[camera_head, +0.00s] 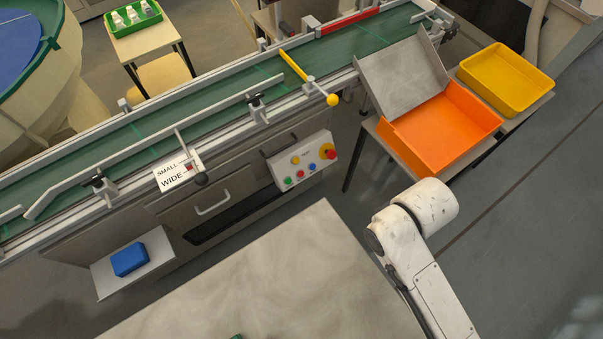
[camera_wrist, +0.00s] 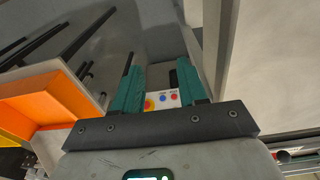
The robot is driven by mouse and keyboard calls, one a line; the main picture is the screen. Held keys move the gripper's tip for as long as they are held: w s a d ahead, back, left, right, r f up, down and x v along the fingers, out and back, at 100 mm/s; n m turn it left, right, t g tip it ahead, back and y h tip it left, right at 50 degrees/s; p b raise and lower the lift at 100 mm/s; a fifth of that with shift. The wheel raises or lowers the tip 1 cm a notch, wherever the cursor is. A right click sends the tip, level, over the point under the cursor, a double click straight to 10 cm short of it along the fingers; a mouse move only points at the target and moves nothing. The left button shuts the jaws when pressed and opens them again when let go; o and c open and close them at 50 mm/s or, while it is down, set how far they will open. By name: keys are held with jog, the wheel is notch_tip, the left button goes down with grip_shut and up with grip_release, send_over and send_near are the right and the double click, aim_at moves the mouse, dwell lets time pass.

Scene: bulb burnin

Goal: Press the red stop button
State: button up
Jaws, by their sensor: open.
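A white control panel (camera_head: 286,176) is on the front of the conveyor cabinet. At its right end a large red button (camera_head: 330,153) stands on a yellow round base. A smaller red button (camera_head: 301,174) is on the same panel, among blue, green and yellow ones. In the wrist view the panel (camera_wrist: 174,103) shows between the fingers, some way beyond them. A yellow disc (camera_wrist: 149,104) and small blue and red buttons show there; the left finger partly hides the panel. My gripper (camera_wrist: 160,72) has green fingers, spread apart and empty. It cannot be made out clearly in the head view.
A grey table (camera_head: 270,270) fills the near foreground. The green conveyor (camera_head: 150,125) runs above the panel, with a yellow-knobbed lever (camera_head: 332,100). An orange tray (camera_head: 445,125) and a yellow tray (camera_head: 505,78) stand right. A blue box (camera_head: 130,259) sits on a low shelf left.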

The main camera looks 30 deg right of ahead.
grip_shut()
dwell(1.5)
